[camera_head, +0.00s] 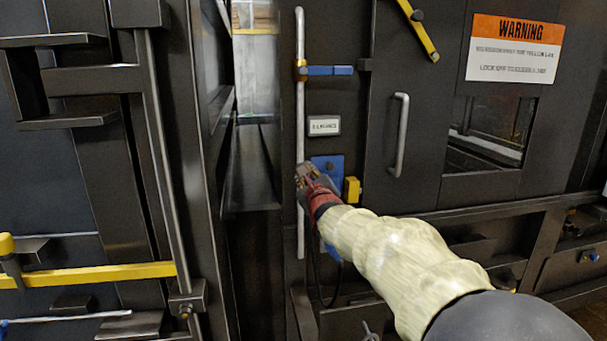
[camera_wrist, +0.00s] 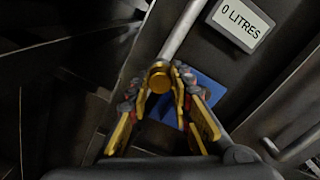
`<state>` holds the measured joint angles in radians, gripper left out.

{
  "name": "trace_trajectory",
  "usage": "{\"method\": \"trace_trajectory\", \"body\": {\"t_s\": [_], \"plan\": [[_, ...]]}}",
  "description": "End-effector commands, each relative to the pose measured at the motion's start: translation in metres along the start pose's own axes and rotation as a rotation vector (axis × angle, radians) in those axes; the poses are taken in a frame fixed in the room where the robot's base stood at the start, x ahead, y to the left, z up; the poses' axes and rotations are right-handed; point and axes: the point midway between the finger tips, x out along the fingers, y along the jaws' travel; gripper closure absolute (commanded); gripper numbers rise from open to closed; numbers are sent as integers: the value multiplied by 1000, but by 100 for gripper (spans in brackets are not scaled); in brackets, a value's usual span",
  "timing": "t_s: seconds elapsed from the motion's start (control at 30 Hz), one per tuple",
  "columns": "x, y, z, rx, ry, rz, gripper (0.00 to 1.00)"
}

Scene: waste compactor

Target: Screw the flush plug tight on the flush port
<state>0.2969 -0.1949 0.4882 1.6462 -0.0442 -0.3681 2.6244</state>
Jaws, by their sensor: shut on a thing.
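A brass round piece (camera_wrist: 159,76), which looks like the flush plug, sits between the fingertips of my gripper (camera_wrist: 162,88) in the wrist view. It lies in line with a grey pipe (camera_wrist: 180,30), and I cannot tell whether it is seated in the port. The fingers, yellow with grey and red parts, are shut on it. In the head view my gripper (camera_head: 304,176) is at the vertical pipe (camera_head: 300,115), in front of a blue plate (camera_head: 333,165). The plug and the flush port are hidden there by the gripper.
A brass fitting with a blue lever (camera_head: 329,70) is higher on the pipe. A "0 LITRES" display (camera_head: 324,125) is above my gripper, and a yellow block (camera_head: 352,190) is close to its right. A door handle (camera_head: 399,135) stands out further right. A gap opens left of the pipe.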

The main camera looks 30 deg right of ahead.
Motion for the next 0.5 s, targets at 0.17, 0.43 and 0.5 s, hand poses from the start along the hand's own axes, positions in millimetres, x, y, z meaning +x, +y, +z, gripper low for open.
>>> {"method": "trace_trajectory", "body": {"t_s": [0.17,0.43,0.5], "plan": [[0,-2,4,91,-7,-4,100],[0,-2,4,91,-7,-4,73],[0,-2,3,90,-6,-3,69]]}}
